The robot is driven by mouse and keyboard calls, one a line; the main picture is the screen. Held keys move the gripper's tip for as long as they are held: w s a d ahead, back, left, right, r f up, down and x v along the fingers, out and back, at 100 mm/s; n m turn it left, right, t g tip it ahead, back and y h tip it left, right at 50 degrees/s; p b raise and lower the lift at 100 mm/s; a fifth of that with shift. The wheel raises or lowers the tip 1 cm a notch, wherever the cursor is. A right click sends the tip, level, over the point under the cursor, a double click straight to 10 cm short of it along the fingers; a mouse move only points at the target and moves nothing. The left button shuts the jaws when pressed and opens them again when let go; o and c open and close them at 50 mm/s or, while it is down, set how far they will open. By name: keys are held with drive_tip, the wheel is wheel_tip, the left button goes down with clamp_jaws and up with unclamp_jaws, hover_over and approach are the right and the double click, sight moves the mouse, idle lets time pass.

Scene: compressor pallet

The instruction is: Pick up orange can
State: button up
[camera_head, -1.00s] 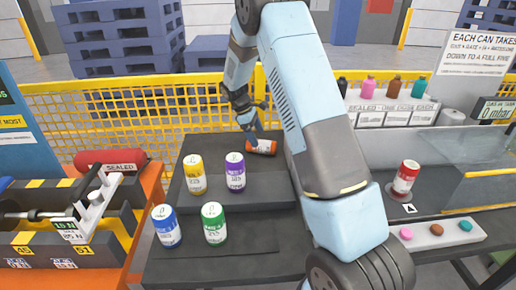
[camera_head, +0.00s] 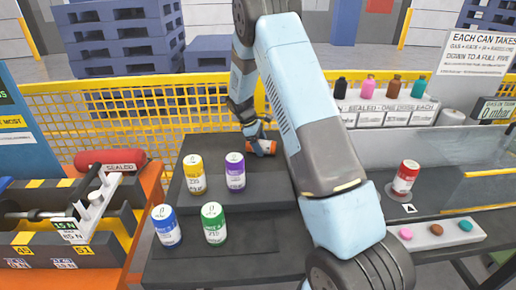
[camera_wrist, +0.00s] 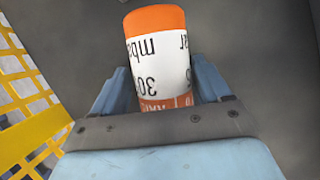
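The orange can (camera_head: 267,147) has a white label band. It lies on its side on the raised dark platform, behind the purple can. My gripper (camera_head: 256,136) is down at it and hides part of it. In the wrist view the orange can (camera_wrist: 160,60) sits between the two fingers of my gripper (camera_wrist: 163,82), its near end hidden by the gripper body. The fingers are close along both its sides; I cannot tell whether they press on it.
A yellow can (camera_head: 194,175) and a purple can (camera_head: 235,172) stand on the platform. A blue can (camera_head: 166,227) and a green can (camera_head: 213,224) stand lower in front. A red can (camera_head: 404,182) stands at right. A yellow mesh fence (camera_head: 130,112) runs behind.

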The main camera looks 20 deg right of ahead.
drive_tip(key=c, duration=1.2)
